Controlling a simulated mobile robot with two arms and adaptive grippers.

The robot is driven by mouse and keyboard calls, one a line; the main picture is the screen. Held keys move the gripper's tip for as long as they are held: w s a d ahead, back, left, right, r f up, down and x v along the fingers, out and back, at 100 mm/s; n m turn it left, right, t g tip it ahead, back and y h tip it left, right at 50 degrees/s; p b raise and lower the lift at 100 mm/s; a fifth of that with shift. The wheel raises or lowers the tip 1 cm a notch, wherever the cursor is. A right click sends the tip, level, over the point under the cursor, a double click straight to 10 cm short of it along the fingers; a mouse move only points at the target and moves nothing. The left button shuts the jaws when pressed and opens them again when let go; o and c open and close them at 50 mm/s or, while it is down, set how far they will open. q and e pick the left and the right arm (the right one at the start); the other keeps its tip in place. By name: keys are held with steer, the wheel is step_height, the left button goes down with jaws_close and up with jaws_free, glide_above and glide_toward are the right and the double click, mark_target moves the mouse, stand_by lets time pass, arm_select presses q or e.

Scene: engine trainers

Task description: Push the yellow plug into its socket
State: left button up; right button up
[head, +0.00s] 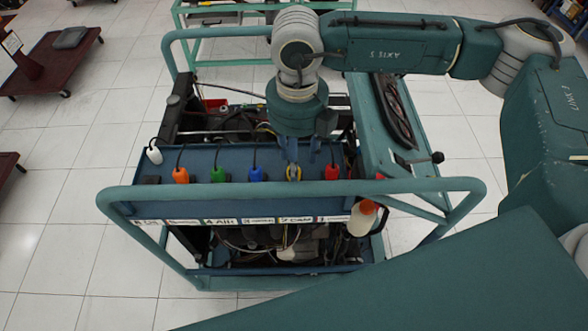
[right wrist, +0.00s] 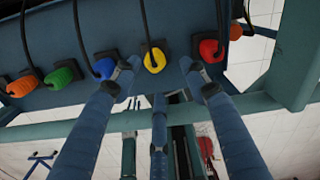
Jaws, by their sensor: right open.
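The yellow plug (head: 294,173) stands in the row of coloured plugs on the blue panel of the engine trainer. In the right wrist view the yellow plug (right wrist: 154,61) shows its rounded end, with a black cable and a dark square socket (right wrist: 143,47) behind it. How deep it sits cannot be told. My right gripper (head: 302,158) comes down from above at the yellow plug and partly covers it in the head view. In the wrist view my right gripper (right wrist: 157,68) is open, its fingertips on either side of the yellow plug with gaps. My left gripper is not in view.
A blue plug (head: 256,174) and a red plug (head: 332,172) flank the yellow one closely. Green, orange and white plugs stand further left. A teal rail (head: 230,192) runs in front of the panel. An orange-capped bottle (head: 362,218) hangs near the right corner.

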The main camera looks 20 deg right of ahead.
steer(key=shift+f, duration=0.15)
steer(key=shift+f, duration=0.15)
steer(key=f+p, duration=0.2)
steer(key=f, duration=0.2)
steer(key=shift+w+a+f+p, duration=0.15)
steer(key=shift+w+f+p, duration=0.1)
steer(key=shift+w+p, duration=0.15)
steer(key=shift+f, duration=0.2)
jaws_close()
